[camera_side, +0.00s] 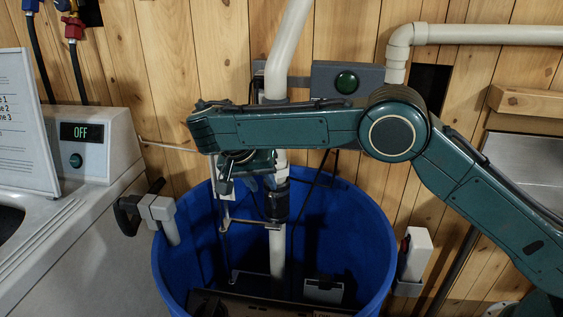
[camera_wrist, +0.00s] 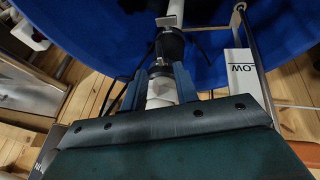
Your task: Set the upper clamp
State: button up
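A black rubber coupling (camera_side: 276,201) sits on the upright white pipe (camera_side: 277,252) inside the blue barrel. It also shows in the wrist view (camera_wrist: 171,44). A metal band, the upper clamp (camera_wrist: 160,70), rings the coupling's near end, where the white pipe (camera_wrist: 160,92) enters. My gripper (camera_wrist: 158,76) has one blue finger on each side of the pipe and clamp, with the tips about level with the band. Whether the fingers touch it is unclear. In the side view my gripper (camera_side: 268,176) is just above the coupling, partly hidden by my arm.
The blue barrel (camera_side: 350,222) surrounds the pipe, with a clip handle (camera_side: 148,208) on its left rim. A washer with an OFF display (camera_side: 82,132) stands left.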

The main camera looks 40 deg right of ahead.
jog(key=shift+s+a+r, duration=0.1)
jog(key=shift+a+r, duration=0.15)
jog(key=shift+r, duration=0.25)
jog(key=s+d+r+n+y, duration=0.25)
jog(key=d+r, duration=0.35)
jog(key=r, duration=0.6)
jog(key=s+d+r+n+t, duration=0.2)
jog(key=s+d+r, duration=0.4)
jog(key=s+d, duration=0.3)
jog(key=s+d+n+t+y, duration=0.15)
jog(key=s+d, duration=0.35)
jog(key=s, duration=0.8)
jog(key=s+f+n, duration=0.1)
jog(key=s+f, duration=0.2)
jog(key=s, duration=0.2)
jog(key=s+a+f+n+y, duration=0.1)
jog(key=s+f, duration=0.2)
jog(key=s, duration=0.3)
jog(key=shift+f+t, duration=0.35)
